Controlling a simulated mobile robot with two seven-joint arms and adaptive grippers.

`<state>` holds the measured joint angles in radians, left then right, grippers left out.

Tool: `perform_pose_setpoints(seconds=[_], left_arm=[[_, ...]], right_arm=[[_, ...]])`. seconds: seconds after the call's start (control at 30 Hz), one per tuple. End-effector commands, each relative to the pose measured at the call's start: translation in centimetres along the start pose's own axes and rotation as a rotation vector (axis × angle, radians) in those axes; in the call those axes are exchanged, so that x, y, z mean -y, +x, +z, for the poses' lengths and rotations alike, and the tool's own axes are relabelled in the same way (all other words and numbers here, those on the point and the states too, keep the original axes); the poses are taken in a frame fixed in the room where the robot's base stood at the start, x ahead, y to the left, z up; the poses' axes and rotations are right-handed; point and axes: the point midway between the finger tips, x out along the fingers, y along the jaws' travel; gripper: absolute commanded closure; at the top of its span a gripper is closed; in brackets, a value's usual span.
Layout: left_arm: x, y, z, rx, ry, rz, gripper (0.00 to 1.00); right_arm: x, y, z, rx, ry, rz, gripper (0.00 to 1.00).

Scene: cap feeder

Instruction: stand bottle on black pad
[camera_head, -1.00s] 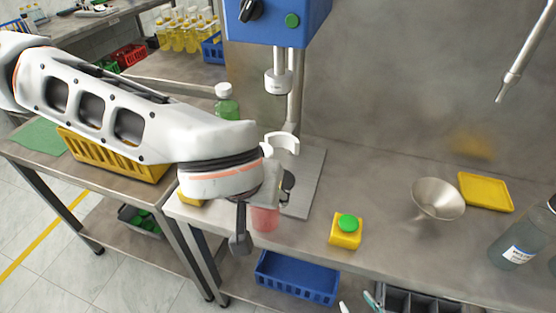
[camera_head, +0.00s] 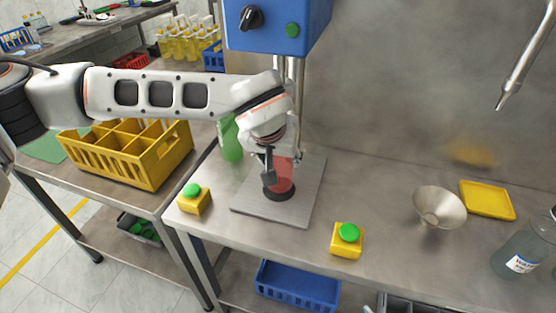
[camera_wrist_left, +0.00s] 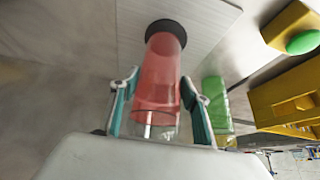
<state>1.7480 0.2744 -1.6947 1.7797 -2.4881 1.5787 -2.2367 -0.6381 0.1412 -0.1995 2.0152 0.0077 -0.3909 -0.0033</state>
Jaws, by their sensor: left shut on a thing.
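My left gripper (camera_head: 268,160) is shut on a translucent red bottle (camera_head: 281,177), with a finger on each side of it in the left wrist view (camera_wrist_left: 160,98). The bottle is roughly upright, its lower end over the round black pad (camera_head: 277,193) on the metal base plate. The pad also shows at the bottle's far end in the left wrist view (camera_wrist_left: 166,28). I cannot tell whether the bottle's base touches the pad. The bottle's upper part is hidden behind my gripper in the head view. My right gripper is not in view.
A green bottle (camera_head: 231,142) stands left behind the held bottle. Yellow boxes with green buttons stand at left (camera_head: 194,201) and right (camera_head: 346,241). The blue press head (camera_head: 275,25) is above. A funnel (camera_head: 440,207) and yellow tray (camera_head: 487,200) are at right.

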Motion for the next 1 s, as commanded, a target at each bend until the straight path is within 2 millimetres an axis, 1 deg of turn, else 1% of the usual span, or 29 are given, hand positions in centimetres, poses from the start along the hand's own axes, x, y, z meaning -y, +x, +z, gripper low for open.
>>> perform_pose_setpoints(seconds=[0.07,0.3,0.47,0.5,0.53,0.87,0.93,1.0], left_arm=[[0.1,0.4,0.2,-0.001,-0.002,0.000,0.92],[0.1,0.3,0.2,-0.003,-0.002,0.000,0.92],[0.1,0.6,0.3,-0.003,-0.002,0.000,0.92],[0.1,0.7,0.5,0.000,-0.002,-0.001,0.44],[0.1,0.7,0.5,0.000,-0.002,-0.001,0.37],[0.1,0.6,0.5,0.001,-0.002,-0.001,0.37],[0.1,0.4,0.3,0.001,-0.002,-0.001,0.37],[0.1,-0.3,0.2,-0.001,-0.001,-0.001,0.37]], right_arm=[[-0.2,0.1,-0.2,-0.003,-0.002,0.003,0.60],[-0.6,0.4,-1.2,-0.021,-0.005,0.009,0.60],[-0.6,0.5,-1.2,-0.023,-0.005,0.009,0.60],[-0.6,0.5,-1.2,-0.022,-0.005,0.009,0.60],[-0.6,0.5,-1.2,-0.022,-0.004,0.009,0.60],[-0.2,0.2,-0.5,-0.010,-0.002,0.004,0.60],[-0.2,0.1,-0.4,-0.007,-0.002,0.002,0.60],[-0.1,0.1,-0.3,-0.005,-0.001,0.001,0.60]])
